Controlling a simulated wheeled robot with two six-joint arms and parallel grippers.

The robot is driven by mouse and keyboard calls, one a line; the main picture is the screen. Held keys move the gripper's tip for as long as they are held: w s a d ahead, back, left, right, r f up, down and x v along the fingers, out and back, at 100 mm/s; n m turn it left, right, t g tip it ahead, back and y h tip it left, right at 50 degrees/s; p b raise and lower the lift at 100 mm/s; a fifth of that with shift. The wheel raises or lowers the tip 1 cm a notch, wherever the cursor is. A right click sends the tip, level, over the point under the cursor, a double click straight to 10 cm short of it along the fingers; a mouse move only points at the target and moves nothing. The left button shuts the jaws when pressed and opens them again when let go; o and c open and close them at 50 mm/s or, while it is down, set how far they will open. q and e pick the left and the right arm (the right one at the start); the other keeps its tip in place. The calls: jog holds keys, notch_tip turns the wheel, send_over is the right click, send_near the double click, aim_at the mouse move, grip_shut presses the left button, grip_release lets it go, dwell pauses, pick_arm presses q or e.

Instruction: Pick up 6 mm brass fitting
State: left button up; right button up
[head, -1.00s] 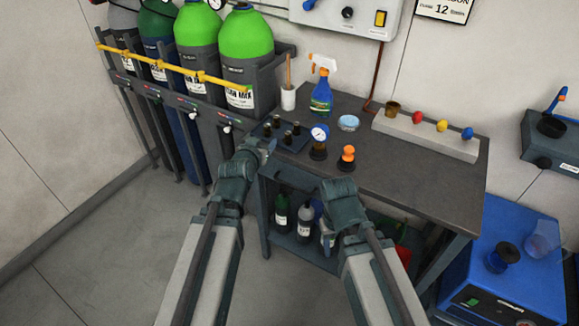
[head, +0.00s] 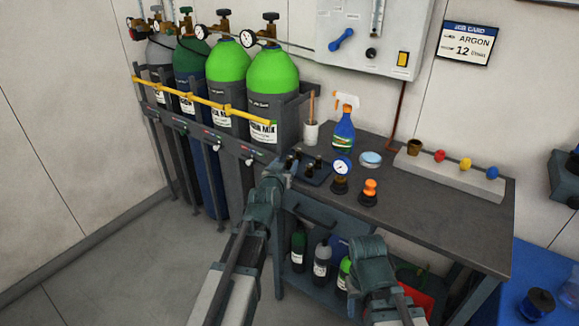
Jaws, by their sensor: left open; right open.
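Several small dark brass-toned fittings (head: 309,170) stand upright on a small dark tray (head: 322,180) at the left end of the workbench. They are too small for me to read sizes, so I cannot tell which one is 6 mm. My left gripper (head: 287,168) is open at the tray's left edge, close to the fittings, and partly covers that side. I cannot tell whether it touches one. My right forearm and wrist show low in front of the bench, and its gripper is hidden from view.
A dial gauge (head: 342,168) and an orange-topped part (head: 369,191) stand right of the tray. A spray bottle (head: 343,130), a brush pot (head: 311,132) and a blue tin (head: 371,159) are behind. Gas cylinders (head: 270,90) stand left. The bench's right front (head: 455,215) is clear.

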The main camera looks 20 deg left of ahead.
aim_at(289, 158)
pick_arm(q)
jog(key=shift+w+a+f+b, duration=0.1)
jog(key=shift+w+f+b, duration=0.25)
jog(key=shift+w, duration=0.75)
jog(key=shift+w+a+f+b, duration=0.1)
jog(key=shift+w+f+b, duration=0.15)
jog(key=shift+w, duration=0.9)
jog(key=shift+w+a+f+b, duration=0.1)
jog(key=shift+w+f+b, duration=0.25)
jog(key=shift+w, duration=0.75)
jog(key=shift+s, duration=0.1)
grip_shut()
